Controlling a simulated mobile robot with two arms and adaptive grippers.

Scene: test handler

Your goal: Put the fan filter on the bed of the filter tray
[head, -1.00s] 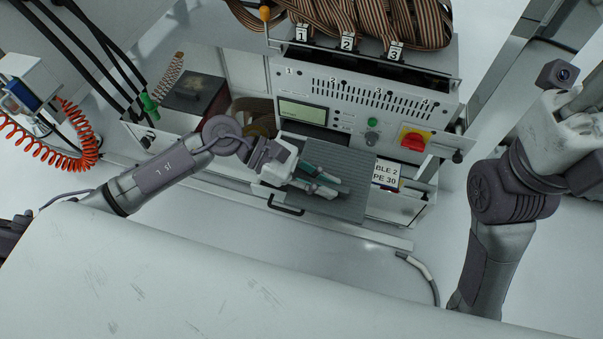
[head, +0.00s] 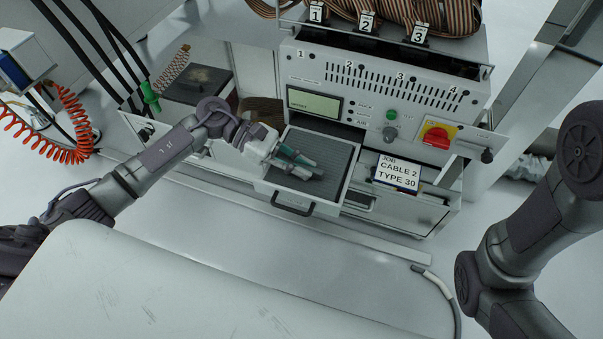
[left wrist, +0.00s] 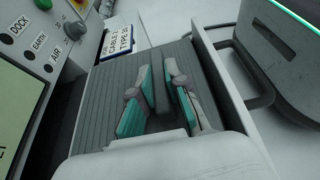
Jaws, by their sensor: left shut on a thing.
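The fan filter (head: 332,155) is a dark grey ribbed panel. In the head view it lies within the pale rim of the pulled-out filter tray (head: 322,212), below the machine's front panel. My left gripper (head: 298,166), with teal and grey fingers, is over the filter and shut on it. The left wrist view shows the fingers (left wrist: 160,98) at the ribbed surface (left wrist: 100,105) and the tray's side wall (left wrist: 222,82) beside it. I cannot tell whether the filter rests fully on the bed. My right gripper is out of view.
The tray's dark handle (head: 292,204) sticks out in front. A job card (head: 397,172) and a red switch (head: 436,136) are to the right. An open compartment with a dark box (head: 205,83) is to the left. A grey cable (head: 440,285) lies on the floor.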

